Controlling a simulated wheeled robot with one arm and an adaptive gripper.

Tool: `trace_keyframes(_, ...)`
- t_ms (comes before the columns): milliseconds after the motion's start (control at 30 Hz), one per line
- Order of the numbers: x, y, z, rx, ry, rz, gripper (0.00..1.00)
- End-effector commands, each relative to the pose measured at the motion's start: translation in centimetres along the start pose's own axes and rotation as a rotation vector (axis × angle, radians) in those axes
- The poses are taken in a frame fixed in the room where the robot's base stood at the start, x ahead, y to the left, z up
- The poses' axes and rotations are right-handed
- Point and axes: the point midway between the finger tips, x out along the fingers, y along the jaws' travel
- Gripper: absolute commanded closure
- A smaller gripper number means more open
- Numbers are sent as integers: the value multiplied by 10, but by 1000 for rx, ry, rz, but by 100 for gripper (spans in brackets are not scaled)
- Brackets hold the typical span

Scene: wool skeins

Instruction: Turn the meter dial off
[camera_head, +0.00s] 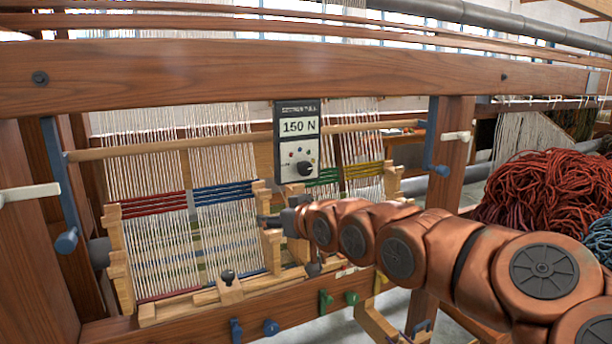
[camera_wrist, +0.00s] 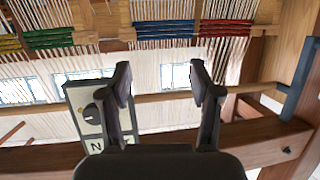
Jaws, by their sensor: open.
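The meter (camera_head: 283,151) hangs upright below the loom's top beam, and its screen reads "150 N". Its round black dial (camera_head: 305,169) sits at the lower right of its face, beside several small coloured dots. The wrist view shows the meter upside down at the left (camera_wrist: 89,142), with the dial (camera_wrist: 91,113) left of the left finger. My gripper (camera_wrist: 158,76) is open, with nothing between its fingers. In the head view my gripper (camera_head: 268,221) is below and slightly left of the meter, apart from the dial; its fingertips are hard to make out there.
The wooden top beam (camera_head: 230,78) runs above the meter, and a thinner bar (camera_head: 160,148) passes at its height. White warp threads (camera_head: 150,240) with coloured bands stand behind my gripper. Red wool skeins (camera_head: 545,190) are piled at the right.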

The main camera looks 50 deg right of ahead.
Motion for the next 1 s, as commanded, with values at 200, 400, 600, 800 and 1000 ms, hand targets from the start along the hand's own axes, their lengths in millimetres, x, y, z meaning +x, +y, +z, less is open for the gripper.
trace_keyframes(200,-28,76,-47,20,257,111,37)
trace_keyframes(400,-40,98,-62,17,333,146,37)
trace_keyframes(600,-26,100,-67,17,329,146,37)
trace_keyframes(800,-3,103,-74,17,327,145,37)
trace_keyframes(1000,18,106,-80,18,327,144,37)
